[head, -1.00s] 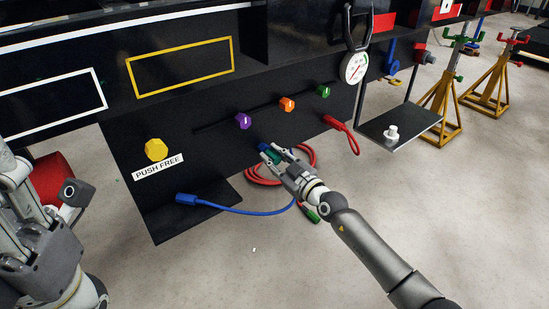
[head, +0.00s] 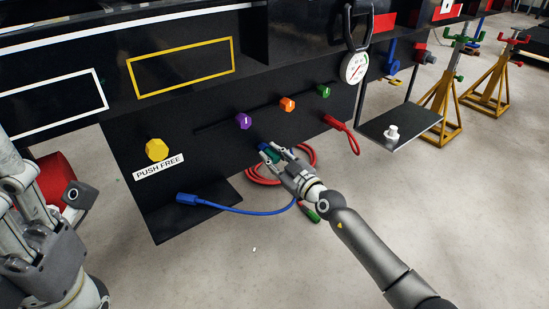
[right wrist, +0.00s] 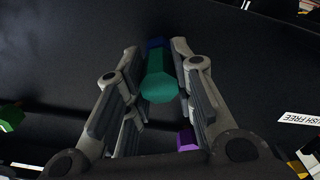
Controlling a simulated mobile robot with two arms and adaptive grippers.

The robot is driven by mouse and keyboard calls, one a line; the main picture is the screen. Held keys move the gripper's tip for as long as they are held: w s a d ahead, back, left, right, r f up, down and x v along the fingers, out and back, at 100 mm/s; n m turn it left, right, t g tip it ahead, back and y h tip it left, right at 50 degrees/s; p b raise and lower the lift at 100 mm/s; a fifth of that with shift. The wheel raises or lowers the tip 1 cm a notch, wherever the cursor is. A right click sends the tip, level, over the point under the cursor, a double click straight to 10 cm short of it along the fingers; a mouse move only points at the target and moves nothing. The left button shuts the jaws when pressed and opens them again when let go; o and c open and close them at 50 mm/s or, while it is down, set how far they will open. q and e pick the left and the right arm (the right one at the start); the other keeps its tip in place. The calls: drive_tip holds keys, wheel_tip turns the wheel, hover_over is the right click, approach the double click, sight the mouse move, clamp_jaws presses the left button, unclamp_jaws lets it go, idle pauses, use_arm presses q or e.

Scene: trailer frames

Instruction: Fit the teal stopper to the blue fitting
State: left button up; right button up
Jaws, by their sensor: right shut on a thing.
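The teal stopper (right wrist: 160,84) sits between the fingers of my right gripper (head: 268,152), which is shut on it. It also shows in the head view (head: 274,155), partly covered by the fingers. The blue fitting (right wrist: 154,43) is directly beyond the stopper, against the black panel, and shows as a small blue piece in the head view (head: 264,146). The stopper's far end is in line with the fitting and appears to meet it. How deeply they are engaged is hidden. My left arm is at the left edge; its fingertips do not show.
Purple (head: 243,121), orange (head: 287,104) and green (head: 323,91) knobs line the panel above. A red coiled hose (head: 263,181) and a blue cable (head: 240,211) lie near my right gripper. A shelf (head: 405,123) with a white piece is at right.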

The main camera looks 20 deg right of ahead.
drive_tip(key=shift+w, duration=0.15)
drive_tip(key=o, duration=1)
drive_tip(key=v, duration=1.2)
drive_tip(key=shift+a, duration=0.15)
